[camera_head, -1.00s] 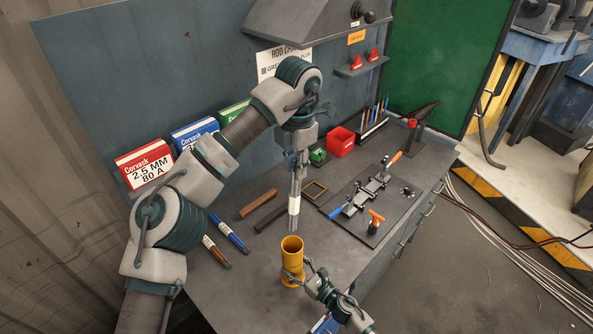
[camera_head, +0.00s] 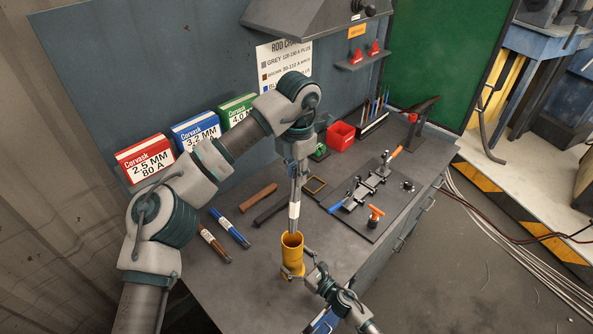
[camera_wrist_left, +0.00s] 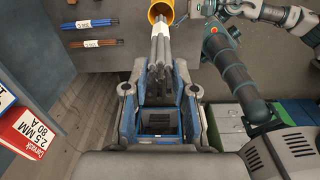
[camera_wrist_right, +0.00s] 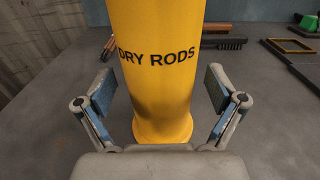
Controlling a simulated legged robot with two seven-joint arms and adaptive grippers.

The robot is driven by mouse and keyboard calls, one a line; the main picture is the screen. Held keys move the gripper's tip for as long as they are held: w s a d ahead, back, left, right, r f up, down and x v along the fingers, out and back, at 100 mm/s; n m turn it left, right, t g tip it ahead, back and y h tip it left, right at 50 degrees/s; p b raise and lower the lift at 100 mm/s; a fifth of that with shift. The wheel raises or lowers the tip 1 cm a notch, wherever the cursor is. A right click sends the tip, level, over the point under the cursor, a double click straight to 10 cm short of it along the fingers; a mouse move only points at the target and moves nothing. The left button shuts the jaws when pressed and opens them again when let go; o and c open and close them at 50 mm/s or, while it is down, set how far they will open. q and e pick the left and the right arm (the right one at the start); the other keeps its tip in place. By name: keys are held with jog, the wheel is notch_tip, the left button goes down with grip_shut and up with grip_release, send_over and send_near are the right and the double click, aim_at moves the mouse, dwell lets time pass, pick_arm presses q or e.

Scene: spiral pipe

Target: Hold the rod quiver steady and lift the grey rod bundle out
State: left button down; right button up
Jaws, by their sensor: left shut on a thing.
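The grey rod bundle (camera_head: 295,190) hangs upright with a white label, held by my left gripper (camera_head: 297,157). In the left wrist view the bundle (camera_wrist_left: 160,47) runs from between the fingers towards the mouth of the yellow quiver. The rod quiver (camera_head: 292,257) stands upright on the bench. The rods' lower ends are at its mouth; how far inside they reach is hard to tell. In the right wrist view the quiver (camera_wrist_right: 157,85), marked DRY RODS, stands between the open fingers of my right gripper (camera_wrist_right: 158,92), with a gap on each side.
Blue rods (camera_head: 230,227) and brown rods (camera_head: 214,245) lie left of the quiver. Brushes (camera_head: 259,197) lie behind it. A dark mat (camera_head: 352,222) with a clamp tool is to the right. Rod boxes (camera_head: 146,159) stand along the back wall.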

jog(key=v, duration=1.2)
